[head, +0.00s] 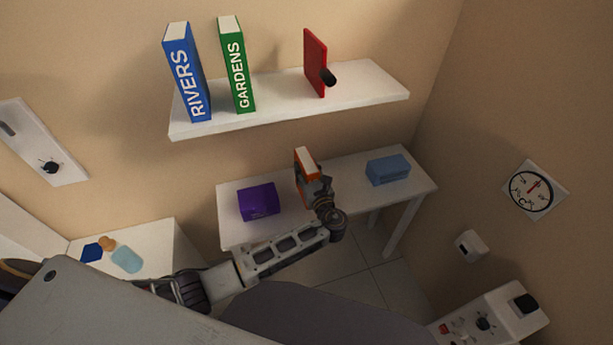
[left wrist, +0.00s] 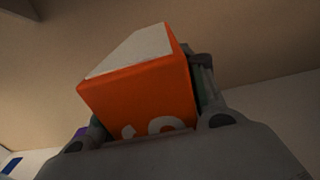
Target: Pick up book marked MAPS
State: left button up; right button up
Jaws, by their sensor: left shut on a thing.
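An orange book (head: 301,171) with white page edges is in my left gripper (head: 314,186), above the small white table in the head view. The left wrist view shows its orange spine (left wrist: 140,105) between the fingers of the left gripper (left wrist: 155,135), tilted. Part of a white letter shows at the spine's lower edge; the rest of the marking is hidden, so I cannot read the title. On the white shelf (head: 380,88), a blue book marked RIVERS (head: 187,75) and a green book marked GARDENS (head: 237,65) stand upright. My right gripper is not in view.
A red bookend-like plate (head: 314,62) with a black knob stands on the shelf, with free room between it and GARDENS. The white table (head: 340,167) holds a purple box (head: 258,202) and a light blue box (head: 388,169).

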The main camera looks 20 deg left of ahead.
aim_at(306, 160)
pick_arm(q)
jog(key=shift+r, duration=2.75)
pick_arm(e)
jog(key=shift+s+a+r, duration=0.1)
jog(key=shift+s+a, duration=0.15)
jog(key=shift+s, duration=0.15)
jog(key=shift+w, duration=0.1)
pick_arm(q)
jog(key=shift+f, duration=0.1)
